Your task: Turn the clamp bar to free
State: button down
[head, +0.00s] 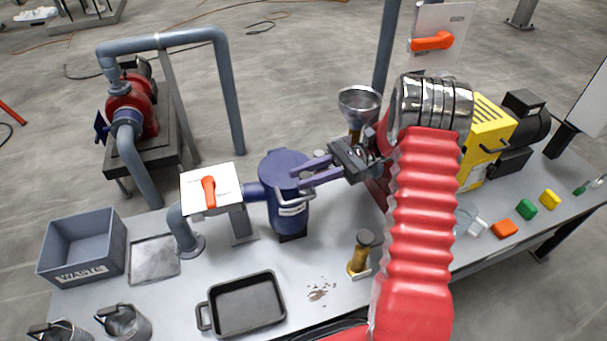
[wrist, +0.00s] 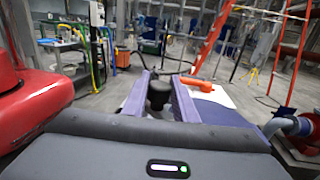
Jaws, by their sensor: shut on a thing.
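A blue filter housing (head: 287,212) with a round blue lid (head: 280,162) stands on the grey bench. My gripper (head: 297,177) reaches in from the right over the lid with its purple fingers. In the wrist view, a dark upright knob (wrist: 158,93) sits between the two fingers. I take it as the end of the clamp bar, and my gripper is shut on it. The rest of the bar is mostly hidden by the fingers, so I cannot tell its angle.
Left of the housing is a white plate with an orange handle (head: 209,191). A black tray (head: 247,304), a brass-coloured cylinder (head: 360,252) and a waste bin (head: 84,246) stand on the bench. A metal funnel (head: 360,104) stands behind my gripper.

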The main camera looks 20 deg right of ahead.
dwell(0.3)
jog(key=c, duration=1.4)
grip_release()
jog(key=shift+c, duration=0.2)
jog(key=shift+c, duration=0.5)
jog(key=shift+r, duration=0.1)
jog(key=shift+c, duration=0.7)
jog(key=shift+s+a+r, duration=0.15)
jog(key=shift+a+r, duration=0.1)
jog(key=shift+r, duration=0.3)
jog(key=c, duration=0.3)
jog(key=s+a+r+n+h, duration=0.1)
jog(key=s+a+h, duration=0.1)
jog(key=s+a+r+n+h, duration=0.1)
jog(key=s+a+r+h, duration=0.1)
jog(key=shift+a+r+n+g, duration=0.2)
jog(key=shift+n+g, duration=0.1)
jog(key=shift+g, duration=0.1)
grip_shut()
jog(key=s+r+n+t+h, duration=0.3)
jog(key=s+n+t+h, duration=0.1)
jog(key=s+n+h, duration=0.3)
jog(key=s+r+n+t+h, duration=0.4)
jog(key=s+n+t+h, duration=0.1)
jog(key=s, duration=0.4)
jog(key=shift+d+r+n+h, duration=0.15)
jog(key=shift+d+n+h, duration=0.3)
jog(key=shift+n+h, duration=0.45)
